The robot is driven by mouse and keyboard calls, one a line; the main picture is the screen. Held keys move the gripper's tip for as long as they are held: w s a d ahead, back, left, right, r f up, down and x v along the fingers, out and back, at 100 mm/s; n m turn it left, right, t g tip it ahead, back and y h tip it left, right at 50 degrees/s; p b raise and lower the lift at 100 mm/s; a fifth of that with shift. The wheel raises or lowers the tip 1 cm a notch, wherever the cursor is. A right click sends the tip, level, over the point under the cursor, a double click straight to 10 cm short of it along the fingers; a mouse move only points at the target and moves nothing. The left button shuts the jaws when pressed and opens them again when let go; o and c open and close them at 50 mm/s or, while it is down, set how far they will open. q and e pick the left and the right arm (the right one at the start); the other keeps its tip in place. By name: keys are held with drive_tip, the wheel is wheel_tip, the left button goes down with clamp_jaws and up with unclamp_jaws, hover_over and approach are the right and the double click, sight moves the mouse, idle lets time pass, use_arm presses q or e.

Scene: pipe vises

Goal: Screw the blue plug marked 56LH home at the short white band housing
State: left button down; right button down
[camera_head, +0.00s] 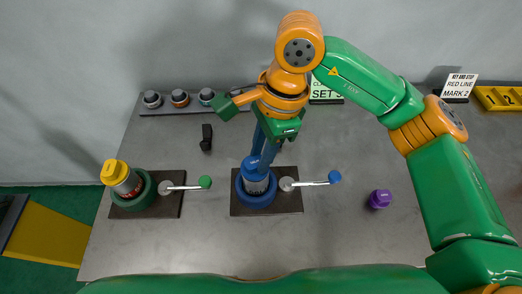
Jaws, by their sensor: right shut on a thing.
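The blue plug (252,166) stands on top of a pale grey housing (257,184), which sits upright in the blue round vise (244,198) at the middle of the table. My right gripper (259,160) points down from above and is shut on the blue plug. Its fingers hide part of the plug. The mark 56LH and the plug's thread are too small or hidden to read. Whether the plug is fully seated I cannot tell. My left gripper is not in view.
A green vise (148,190) at left holds a housing with a yellow plug (114,172). Vise levers end in a green knob (205,182) and a blue knob (334,177). A purple plug (380,198) lies right. A rack (178,110) and signs (459,87) stand at the back.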

drive_tip(key=c, duration=0.5)
unclamp_jaws()
drive_tip(key=shift+c, duration=0.2)
